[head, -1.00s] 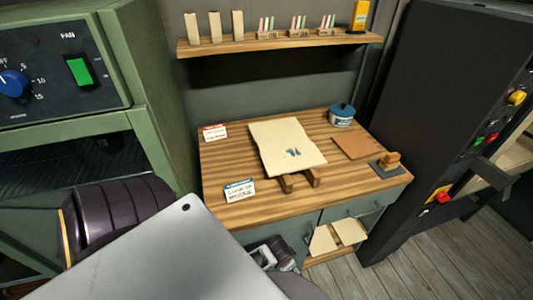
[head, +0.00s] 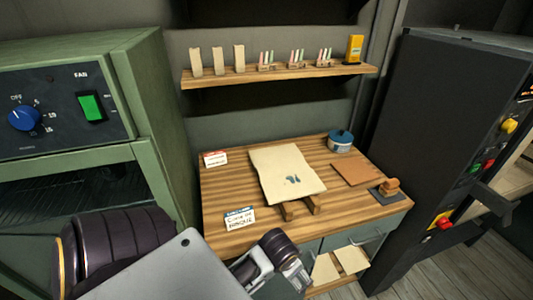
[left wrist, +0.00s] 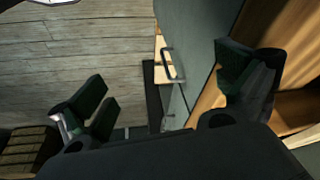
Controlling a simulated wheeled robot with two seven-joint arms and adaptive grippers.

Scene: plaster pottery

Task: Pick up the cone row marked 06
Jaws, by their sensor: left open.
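Three cone rows stand on the wall shelf: a left one (head: 267,61), a middle one (head: 296,59) and a right one (head: 325,57). My left arm shows at the bottom of the head view, below and in front of the shelf. In the left wrist view my left gripper (left wrist: 168,95) is open, with nothing between its fingers. My right gripper is not seen.
The wooden shelf (head: 222,77) also holds pale upright slabs and a yellow box (head: 355,48). Below, the worktop (head: 230,180) bears a pale slab (head: 285,172), blue jar (head: 340,140) and cards. A green kiln cabinet (head: 155,110) stands left, a dark cabinet (head: 430,130) right.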

